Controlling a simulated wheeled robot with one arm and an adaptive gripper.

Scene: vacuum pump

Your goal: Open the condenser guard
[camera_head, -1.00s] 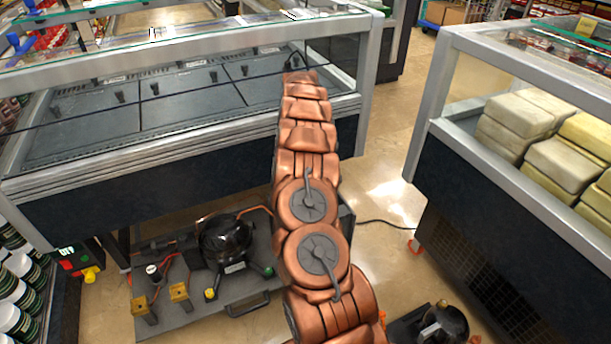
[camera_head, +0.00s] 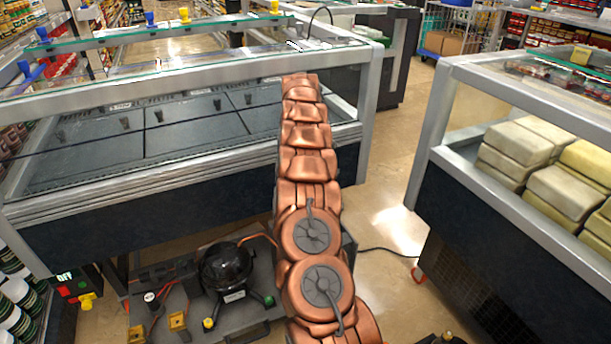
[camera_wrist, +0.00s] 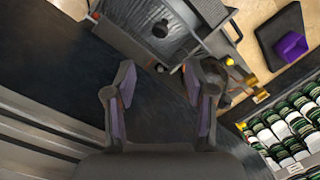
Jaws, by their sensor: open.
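My gripper (camera_wrist: 161,80) is open and empty in the wrist view, its two dark fingers with purple inner pads spread apart. A grey box-like part with dark slats and a round hole (camera_wrist: 160,28) lies past the fingertips at the top; it may be the condenser guard, but I cannot be sure. No contact with it shows. In the head view the condensing unit (camera_head: 235,317) stands on the floor with a black round compressor (camera_head: 226,268). My arm hides the unit's right part. My gripper is out of sight there.
A long glass-topped display case (camera_head: 150,215) stands behind the unit. A second case (camera_head: 470,225) with pale blocks is at right. Clear floor (camera_head: 385,205) lies between them. Stacked jars (camera_wrist: 285,130) and a purple object (camera_wrist: 291,46) show in the wrist view.

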